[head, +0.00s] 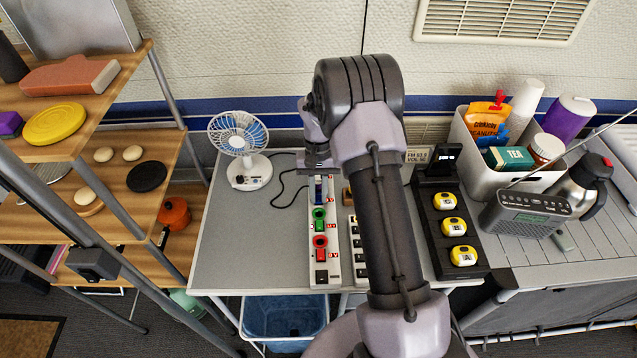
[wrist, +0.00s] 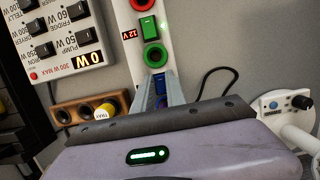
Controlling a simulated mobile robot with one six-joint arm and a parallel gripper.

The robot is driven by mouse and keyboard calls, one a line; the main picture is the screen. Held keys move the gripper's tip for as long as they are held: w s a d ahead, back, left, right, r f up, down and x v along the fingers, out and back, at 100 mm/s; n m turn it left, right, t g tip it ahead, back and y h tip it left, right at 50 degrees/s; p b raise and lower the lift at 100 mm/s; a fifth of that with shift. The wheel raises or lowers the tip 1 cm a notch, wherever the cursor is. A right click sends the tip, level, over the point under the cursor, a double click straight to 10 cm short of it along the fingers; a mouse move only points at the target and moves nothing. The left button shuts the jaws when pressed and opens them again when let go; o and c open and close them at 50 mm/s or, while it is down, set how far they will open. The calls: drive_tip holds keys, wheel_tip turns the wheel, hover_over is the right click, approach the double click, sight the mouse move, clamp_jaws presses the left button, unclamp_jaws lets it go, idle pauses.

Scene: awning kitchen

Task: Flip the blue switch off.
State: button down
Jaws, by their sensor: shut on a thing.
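A white switch panel (head: 320,268) lies on the grey table; it also shows in the wrist view (wrist: 137,12). The blue switch (head: 318,190) is at the panel's far end, mostly hidden under my gripper (head: 318,178). In the wrist view my gripper (wrist: 159,82) has its narrow fingers closed around the blue switch (wrist: 160,90). The fingers cover its sides, so I cannot tell which way it is tipped.
A white fan (head: 240,140) with a black cable stands left of the panel. A white labelled switch box (wrist: 70,35) and a wooden holder (wrist: 80,112) with a yellow-topped plug are close by. A black tray (head: 447,225) with yellow timers is to the right.

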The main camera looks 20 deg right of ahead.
idle(0.3)
drive_tip(key=c, duration=1.4)
unclamp_jaws()
drive_tip(key=shift+o, duration=0.2)
drive_tip(key=p+v, duration=0.5)
drive_tip(key=v, duration=1.2)
drive_tip(key=shift+r+p, duration=0.2)
drive_tip(key=shift+p, duration=0.1)
drive_tip(key=shift+w+d, duration=0.1)
drive_tip(key=shift+w, duration=0.05)
